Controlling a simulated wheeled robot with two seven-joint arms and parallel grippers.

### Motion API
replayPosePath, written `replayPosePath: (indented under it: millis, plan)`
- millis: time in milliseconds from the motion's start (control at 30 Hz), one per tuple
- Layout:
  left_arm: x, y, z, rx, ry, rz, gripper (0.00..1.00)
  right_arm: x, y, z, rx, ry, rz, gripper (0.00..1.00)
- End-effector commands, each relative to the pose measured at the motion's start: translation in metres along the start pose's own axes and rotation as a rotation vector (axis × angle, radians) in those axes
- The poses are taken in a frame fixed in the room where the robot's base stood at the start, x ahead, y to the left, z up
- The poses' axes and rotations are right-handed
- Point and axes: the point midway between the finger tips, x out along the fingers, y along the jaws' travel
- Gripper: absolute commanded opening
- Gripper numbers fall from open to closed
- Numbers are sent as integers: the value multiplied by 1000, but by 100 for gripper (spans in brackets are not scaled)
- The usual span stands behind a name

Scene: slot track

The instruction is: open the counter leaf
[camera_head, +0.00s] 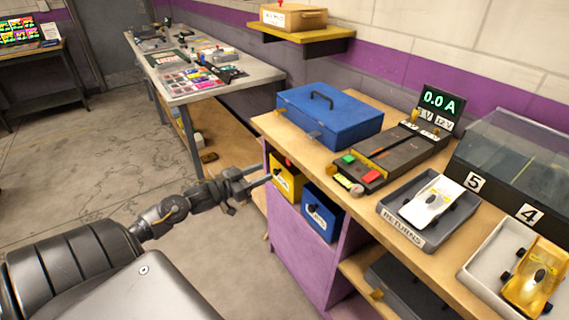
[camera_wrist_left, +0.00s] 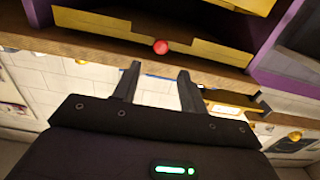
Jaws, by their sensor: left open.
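The wooden counter (camera_head: 365,108) runs along the right of the head view above a purple front panel (camera_head: 300,250). I cannot tell for certain which part is its leaf. A red ball-shaped knob (camera_head: 289,162) shows under the counter's left end, by a yellow bin (camera_head: 285,182). The red knob also shows in the left wrist view (camera_wrist_left: 160,46), ahead of the fingers, with a wooden edge (camera_wrist_left: 215,78) close by. My left gripper (camera_head: 263,176) is open and empty, just left of the yellow bin; its spread fingers show in the wrist view (camera_wrist_left: 160,80). My right gripper is out of view.
A blue case (camera_head: 330,118), a power unit (camera_head: 385,155), a returns tray (camera_head: 420,232) with a white car and a yellow car (camera_head: 535,278) stand on the counter. A blue bin (camera_head: 322,212) sits beneath. A grey workbench (camera_head: 175,92) stands behind. The floor at left is clear.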

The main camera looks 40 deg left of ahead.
Motion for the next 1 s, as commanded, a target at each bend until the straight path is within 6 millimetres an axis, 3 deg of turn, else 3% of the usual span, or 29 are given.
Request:
replayPosePath:
  millis: [300,500,933,1000]
  plan:
    - [58,-1,-2,0,3,-3,43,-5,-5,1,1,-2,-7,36]
    - [84,-1,0,0,0,-3,43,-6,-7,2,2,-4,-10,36]
    - [94,-1,0,1,-1,-2,43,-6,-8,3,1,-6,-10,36]
    - [94,-1,0,1,-1,-2,35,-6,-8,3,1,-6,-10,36]
